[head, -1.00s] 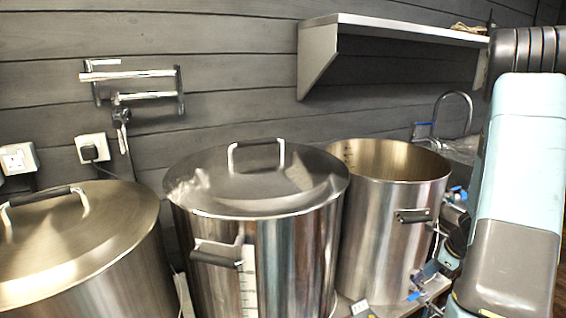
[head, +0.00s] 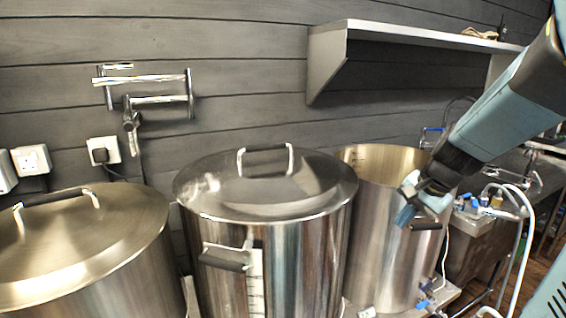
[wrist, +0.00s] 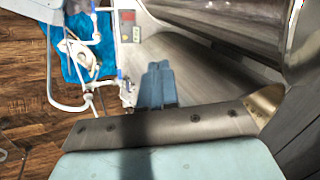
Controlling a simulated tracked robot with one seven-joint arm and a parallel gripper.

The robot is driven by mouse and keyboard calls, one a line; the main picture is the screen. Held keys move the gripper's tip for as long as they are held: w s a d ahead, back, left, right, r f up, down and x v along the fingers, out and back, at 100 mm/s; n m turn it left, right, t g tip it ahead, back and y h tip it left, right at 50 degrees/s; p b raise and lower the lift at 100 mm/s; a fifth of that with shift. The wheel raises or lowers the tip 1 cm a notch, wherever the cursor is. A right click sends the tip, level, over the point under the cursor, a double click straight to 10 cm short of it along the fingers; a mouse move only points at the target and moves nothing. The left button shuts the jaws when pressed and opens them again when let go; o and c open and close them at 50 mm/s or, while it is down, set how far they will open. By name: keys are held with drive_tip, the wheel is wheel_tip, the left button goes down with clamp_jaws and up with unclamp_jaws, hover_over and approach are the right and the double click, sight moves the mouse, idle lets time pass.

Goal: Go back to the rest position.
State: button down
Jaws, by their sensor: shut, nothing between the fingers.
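My gripper (head: 404,215) shows in the head view at the right, in front of the open steel pot (head: 385,262) and near its rim. My arm reaches down to it from the upper right. In the wrist view the blue fingers of my gripper (wrist: 157,84) lie side by side, shut, with nothing between them. Steel pot walls show beyond them at the upper right.
Two lidded steel pots, one in the middle (head: 290,262) and one at the left (head: 90,265), stand beside the open pot. A wall shelf (head: 430,35) hangs above. Hoses (head: 525,225) hang at the right. A blue cloth (wrist: 75,50) lies on the wooden floor.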

drive_tip(key=s+a+r+n+t+h, duration=0.1)
drive_tip(key=s+a+r+n, duration=0.1)
drive_tip(key=s+r+n, duration=0.2)
drive_tip(key=s+a+r+n+h, duration=0.1)
drive_tip(key=s+r+n, duration=0.4)
drive_tip(key=s, duration=0.5)
drive_tip(key=shift+s+a+n+t+h, duration=0.15)
drive_tip(key=shift+a+n+t+h, duration=0.2)
drive_tip(key=shift+a, duration=0.45)
